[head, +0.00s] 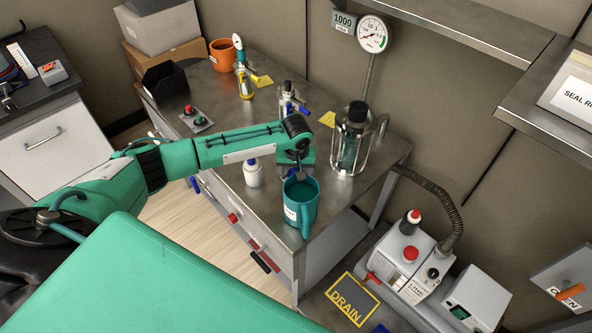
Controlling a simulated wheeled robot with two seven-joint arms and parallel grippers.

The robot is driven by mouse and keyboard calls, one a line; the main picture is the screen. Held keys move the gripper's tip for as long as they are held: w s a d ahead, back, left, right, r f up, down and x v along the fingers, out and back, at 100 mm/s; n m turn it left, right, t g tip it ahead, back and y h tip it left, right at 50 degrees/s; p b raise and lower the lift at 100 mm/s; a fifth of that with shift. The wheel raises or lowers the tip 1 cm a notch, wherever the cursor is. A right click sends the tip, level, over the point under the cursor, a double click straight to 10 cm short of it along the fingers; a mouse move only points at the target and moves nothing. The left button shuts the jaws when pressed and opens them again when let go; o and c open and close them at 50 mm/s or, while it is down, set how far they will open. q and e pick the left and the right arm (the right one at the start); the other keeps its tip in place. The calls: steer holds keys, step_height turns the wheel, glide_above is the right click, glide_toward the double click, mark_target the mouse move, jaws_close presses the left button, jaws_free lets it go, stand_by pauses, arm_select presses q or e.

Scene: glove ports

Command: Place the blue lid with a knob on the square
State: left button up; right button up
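I cannot make out a blue lid with a knob for certain in the head view. My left gripper (299,178) points down at the rim of a teal mug (301,208) near the front corner of the grey metal bench. The fingers are small and partly hidden by the wrist, so their opening and any contact with the mug are unclear. Which square is meant cannot be told. My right gripper is not in view.
A caged glass vessel (351,141) stands right of my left gripper. A white bottle (253,173) stands to its left. An orange mug (223,55) and a black bin (166,88) are farther back. A yellow-bordered DRAIN sign (352,299) and a grey machine (408,260) are lower right.

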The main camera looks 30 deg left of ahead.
arm_select(q)
step_height(320, 180, up, 12)
steer(key=s, duration=0.1)
steer(key=shift+s+d+r, duration=0.15)
steer(key=shift+s+d, duration=0.1)
steer(key=shift+d, duration=0.15)
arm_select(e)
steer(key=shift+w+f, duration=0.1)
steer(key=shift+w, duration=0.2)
